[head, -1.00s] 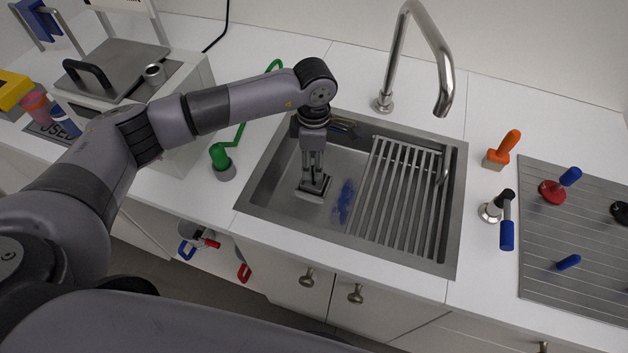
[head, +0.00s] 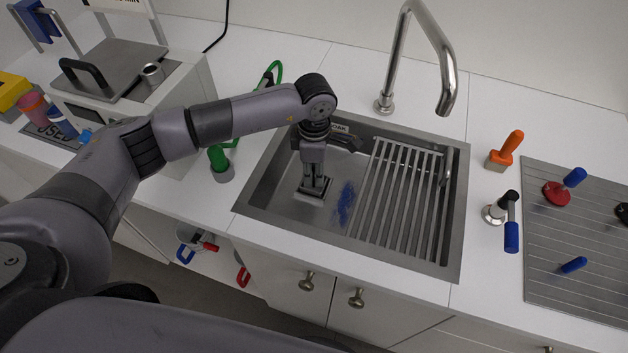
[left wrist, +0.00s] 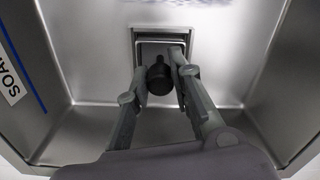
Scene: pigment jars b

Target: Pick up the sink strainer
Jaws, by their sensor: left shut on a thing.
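The sink strainer (left wrist: 163,44) is a small square metal piece with a dark round knob (left wrist: 160,77), low in the left part of the sink. My left gripper (left wrist: 160,73) is shut on the knob, one finger on each side. In the head view the left gripper (head: 314,182) points down into the sink, and the strainer (head: 316,191) shows as a dark square at its fingertips. I cannot tell whether the strainer is clear of the sink floor. My right gripper is not in view.
The steel sink (head: 275,195) has a slatted rack (head: 400,200) on its right and a blue scribbled patch (head: 345,203) on its floor. A tall faucet (head: 447,75) stands behind. A green-handled thing (head: 220,160) stands left of the sink.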

